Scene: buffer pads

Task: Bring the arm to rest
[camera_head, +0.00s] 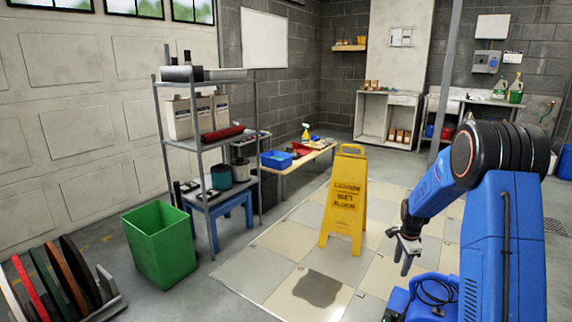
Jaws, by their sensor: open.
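My blue arm stands at the right of the head view, bent at its black elbow joint with the forearm sloping down to the left. My gripper (405,262) hangs at the end of the forearm, pointing down. Its jaws are open, and I see nothing between them. It is in the air above the tiled floor, close to the front of my blue base, and to the right of the yellow wet floor sign.
A yellow wet floor sign (345,205) stands on the tiles behind a dark wet patch (317,289). A green bin (160,245), a grey shelf rack (205,143) and a rack of discs (62,280) are at left. A low table (284,169) stands behind.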

